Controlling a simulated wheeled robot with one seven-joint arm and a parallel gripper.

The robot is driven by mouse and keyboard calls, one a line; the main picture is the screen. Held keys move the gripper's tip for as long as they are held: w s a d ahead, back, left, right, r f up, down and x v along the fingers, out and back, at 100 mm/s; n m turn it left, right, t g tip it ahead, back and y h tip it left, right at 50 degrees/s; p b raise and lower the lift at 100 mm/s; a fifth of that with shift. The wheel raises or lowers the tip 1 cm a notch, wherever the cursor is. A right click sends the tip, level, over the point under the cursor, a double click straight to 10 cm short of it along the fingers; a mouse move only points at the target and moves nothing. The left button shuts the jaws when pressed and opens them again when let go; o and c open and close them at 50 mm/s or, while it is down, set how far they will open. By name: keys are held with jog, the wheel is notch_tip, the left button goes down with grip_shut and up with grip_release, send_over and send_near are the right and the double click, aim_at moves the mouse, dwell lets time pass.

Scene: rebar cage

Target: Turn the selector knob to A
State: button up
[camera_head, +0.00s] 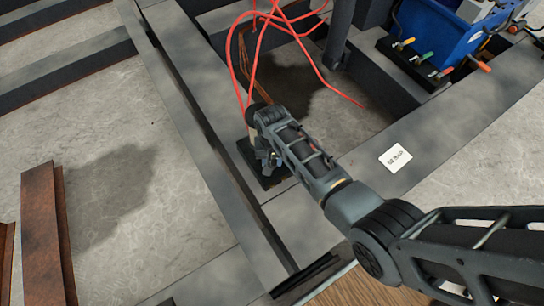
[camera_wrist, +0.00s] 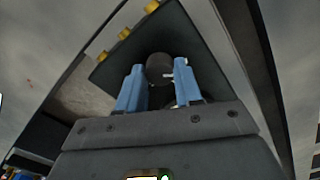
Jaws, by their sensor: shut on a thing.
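The selector knob (camera_wrist: 160,67) is a dark round cap on a dark square panel (camera_wrist: 205,35) in the wrist view. My gripper (camera_wrist: 158,75) has its two blue fingers on either side of the knob, shut on it. The knob's lower part is hidden by the fingers, and I cannot read any letters on the panel. In the head view my gripper (camera_head: 267,160) is over the dark panel (camera_head: 283,181), and my arm hides the knob.
Red cables (camera_head: 262,45) loop just behind my gripper. A blue box (camera_head: 435,35) with coloured levers stands at the upper right. A white card (camera_head: 395,158) with small writing lies on the grey beam. Rusty steel beams (camera_head: 43,230) lie at the left, with bare concrete between.

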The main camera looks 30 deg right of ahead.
aim_at(272, 162)
jog(key=shift+n, duration=0.6)
jog(key=o, duration=1)
jog(key=shift+o, duration=0.2)
jog(key=shift+r+p, duration=0.15)
jog(key=shift+p, duration=0.15)
notch_tip(272, 162, up, 8)
jog(key=shift+f+p, duration=0.25)
jog(key=shift+p, duration=1)
